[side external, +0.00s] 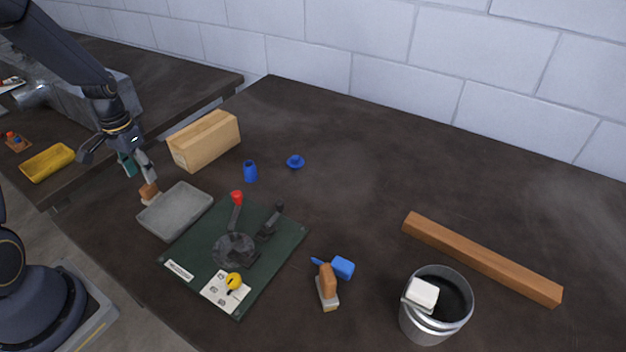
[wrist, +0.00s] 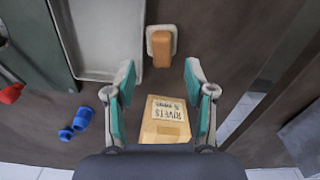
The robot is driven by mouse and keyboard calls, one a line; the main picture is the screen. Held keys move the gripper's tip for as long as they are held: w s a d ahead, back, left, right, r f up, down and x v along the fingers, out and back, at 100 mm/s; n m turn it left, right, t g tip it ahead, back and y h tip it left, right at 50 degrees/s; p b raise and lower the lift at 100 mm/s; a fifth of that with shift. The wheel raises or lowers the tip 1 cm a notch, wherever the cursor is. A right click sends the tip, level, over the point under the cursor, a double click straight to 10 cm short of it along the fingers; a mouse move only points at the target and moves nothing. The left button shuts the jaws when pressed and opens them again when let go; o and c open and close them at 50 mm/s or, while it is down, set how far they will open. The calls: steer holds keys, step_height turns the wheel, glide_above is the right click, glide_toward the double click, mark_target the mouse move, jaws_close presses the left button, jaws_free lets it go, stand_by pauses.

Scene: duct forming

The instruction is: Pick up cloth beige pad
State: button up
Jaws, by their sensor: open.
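A beige pad with a brown block-shaped grip on top (wrist: 160,46) lies on the dark table beside the grey tray. In the side external view the pad (side external: 149,193) is at the tray's left corner, partly hidden. My gripper (wrist: 159,75) is open and empty, with teal-lined fingers spread. In the wrist view the pad is just beyond the fingertips, roughly centred between them. In the side external view my gripper (side external: 138,167) is above the pad, apart from it. A similar piece with a pale base and orange-brown grip (side external: 327,287) stands right of the green mat.
The grey tray (side external: 175,211) is close beside the pad. A rivets carton (wrist: 165,121) lies close by. The green mat (side external: 282,232) holds a black tool. A metal bucket (side external: 433,325) and wooden beam (side external: 480,259) are far right.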

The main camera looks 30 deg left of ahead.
mark_target(146, 186)
step_height(146, 186, down, 6)
steer(key=shift+a, duration=0.15)
stand_by(0.3)
jaws_close()
